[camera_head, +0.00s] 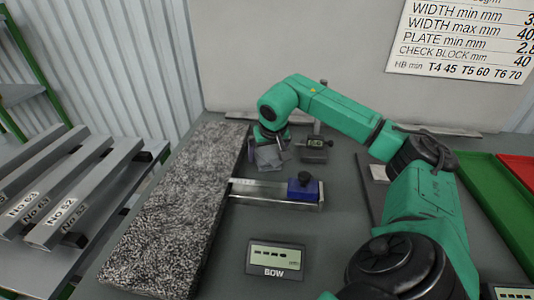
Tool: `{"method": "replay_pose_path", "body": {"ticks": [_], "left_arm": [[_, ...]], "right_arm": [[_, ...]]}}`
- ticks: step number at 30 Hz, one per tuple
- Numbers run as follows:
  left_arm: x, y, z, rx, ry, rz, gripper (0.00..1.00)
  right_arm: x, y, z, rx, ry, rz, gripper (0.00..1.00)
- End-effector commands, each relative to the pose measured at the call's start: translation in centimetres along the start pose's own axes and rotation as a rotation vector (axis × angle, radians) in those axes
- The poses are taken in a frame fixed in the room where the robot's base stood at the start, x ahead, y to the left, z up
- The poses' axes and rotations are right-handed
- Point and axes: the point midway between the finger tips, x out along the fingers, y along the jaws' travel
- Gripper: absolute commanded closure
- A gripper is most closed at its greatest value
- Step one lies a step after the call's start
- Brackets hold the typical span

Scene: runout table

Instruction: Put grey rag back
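A small grey rag (269,158) shows in the head view just beyond the steel gauge, next to the right edge of the speckled slab. My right gripper (273,143) points down right at the rag, at the end of the green arm that reaches in from the right. The wrist hides most of its fingers, so I cannot tell whether they are open or closed on the cloth. I also cannot tell whether the rag rests on the table or hangs just above it. My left gripper is not in view.
A steel gauge with a blue block (303,187) lies in front of the rag. A small dark device (315,149) stands to its right. A display box (275,259) stands nearer. The speckled slab (175,215) fills the left. Green (497,200) and red trays lie right.

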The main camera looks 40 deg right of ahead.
Motion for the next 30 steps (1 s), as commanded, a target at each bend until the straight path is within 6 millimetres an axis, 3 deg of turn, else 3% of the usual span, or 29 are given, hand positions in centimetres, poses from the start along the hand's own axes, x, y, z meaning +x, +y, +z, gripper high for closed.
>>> {"method": "replay_pose_path", "body": {"ticks": [8,18,21,30], "left_arm": [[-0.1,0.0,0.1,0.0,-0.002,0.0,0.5],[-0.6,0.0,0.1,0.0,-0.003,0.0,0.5],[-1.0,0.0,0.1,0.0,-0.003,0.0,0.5],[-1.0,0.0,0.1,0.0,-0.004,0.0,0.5]], "right_arm": [[-1.1,0.0,-0.3,0.001,0.004,-0.002,0.0],[-10.0,0.0,-0.3,-0.001,0.005,-0.002,0.0],[-11.7,0.0,-0.3,0.0,0.003,-0.002,0.0],[-12.3,0.0,-0.1,0.0,0.0,0.0,0.0]]}}
